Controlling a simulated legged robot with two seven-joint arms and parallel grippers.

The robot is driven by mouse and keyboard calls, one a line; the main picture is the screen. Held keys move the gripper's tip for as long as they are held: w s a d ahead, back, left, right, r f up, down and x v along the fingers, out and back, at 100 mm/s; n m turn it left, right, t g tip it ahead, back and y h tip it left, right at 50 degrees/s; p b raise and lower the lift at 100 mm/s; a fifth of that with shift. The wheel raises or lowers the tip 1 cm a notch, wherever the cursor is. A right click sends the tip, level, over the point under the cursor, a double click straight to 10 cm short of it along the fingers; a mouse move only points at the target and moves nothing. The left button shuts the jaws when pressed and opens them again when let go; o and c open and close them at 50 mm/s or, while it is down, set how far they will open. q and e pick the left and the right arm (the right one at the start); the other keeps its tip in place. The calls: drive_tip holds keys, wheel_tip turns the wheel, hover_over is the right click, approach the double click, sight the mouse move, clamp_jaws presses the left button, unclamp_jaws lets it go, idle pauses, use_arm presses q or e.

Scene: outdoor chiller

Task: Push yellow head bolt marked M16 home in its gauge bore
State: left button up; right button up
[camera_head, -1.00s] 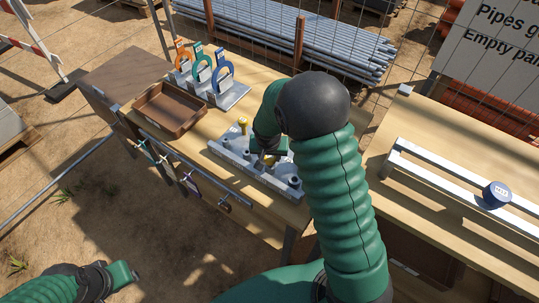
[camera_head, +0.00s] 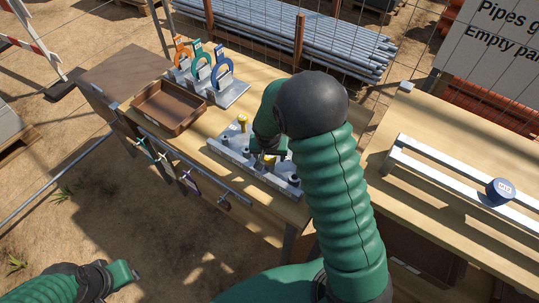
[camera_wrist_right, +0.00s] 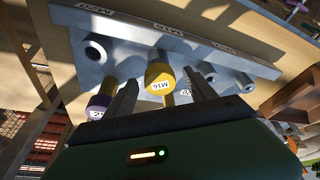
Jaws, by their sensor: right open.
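The yellow head bolt marked M16 (camera_wrist_right: 160,76) stands at the grey gauge block (camera_wrist_right: 115,50) in the right wrist view. My right gripper (camera_wrist_right: 161,80) is open, with one dark finger on each side of the yellow head. I cannot tell whether either finger touches it, or how deep the bolt sits. In the head view, a yellow head (camera_head: 269,160) shows just below my right gripper (camera_head: 268,153), whose fingers are mostly hidden by my arm. Another yellow head (camera_head: 242,119) stands at the block's far side. My left gripper (camera_head: 123,274) is low at left, away from the bench.
A purple-headed bolt (camera_wrist_right: 98,107) is close beside one finger. A brown tray (camera_head: 148,113) and a rack with orange, teal and blue tagged pieces (camera_head: 222,73) stand farther back on the bench. A blue round piece (camera_head: 500,191) rests on a rail at right.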

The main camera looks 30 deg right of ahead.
drive_tip(key=o, duration=0.5)
drive_tip(key=p+v, duration=0.5)
drive_tip(key=v, duration=0.2)
